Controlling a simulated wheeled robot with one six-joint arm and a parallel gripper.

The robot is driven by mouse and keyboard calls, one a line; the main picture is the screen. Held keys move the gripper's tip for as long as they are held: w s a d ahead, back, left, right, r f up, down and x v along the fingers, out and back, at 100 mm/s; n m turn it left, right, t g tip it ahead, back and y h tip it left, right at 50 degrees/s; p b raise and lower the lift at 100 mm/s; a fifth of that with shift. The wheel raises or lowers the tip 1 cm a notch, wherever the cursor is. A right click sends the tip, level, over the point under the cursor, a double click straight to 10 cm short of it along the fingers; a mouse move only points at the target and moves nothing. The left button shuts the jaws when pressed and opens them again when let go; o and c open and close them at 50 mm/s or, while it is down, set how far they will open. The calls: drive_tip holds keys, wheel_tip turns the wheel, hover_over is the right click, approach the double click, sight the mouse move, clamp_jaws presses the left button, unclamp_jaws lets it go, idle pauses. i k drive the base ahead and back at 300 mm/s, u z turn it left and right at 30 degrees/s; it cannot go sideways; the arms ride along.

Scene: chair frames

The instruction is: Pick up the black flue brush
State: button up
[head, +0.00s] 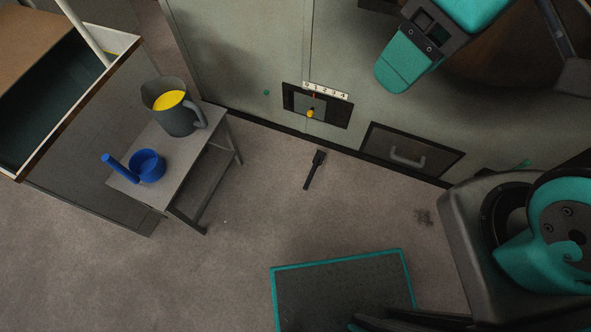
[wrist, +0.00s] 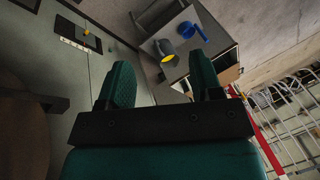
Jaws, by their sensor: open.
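The black flue brush (head: 315,170) lies flat on the carpeted floor in the head view, in front of the grey cabinet wall. Its wider head points toward the wall and its thin handle toward the lower left. My gripper (head: 394,82) is at the top right of the head view, well away from the brush. In the wrist view my gripper (wrist: 161,80) shows two teal fingers spread apart with nothing between them. I do not see the brush in the wrist view.
A small grey table (head: 185,170) on the left carries a grey jug (head: 172,118) with yellow contents and a blue pan (head: 147,165). An open-topped bin (head: 85,165) stands behind it. A drawer front (head: 410,150) is right of the brush. Floor around the brush is clear.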

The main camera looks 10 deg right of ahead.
sight(319, 158)
drive_tip(key=z, duration=3.3)
drive_tip(key=k, duration=1.65)
drive_tip(key=u, duration=1.95)
drive_tip(key=i, duration=1)
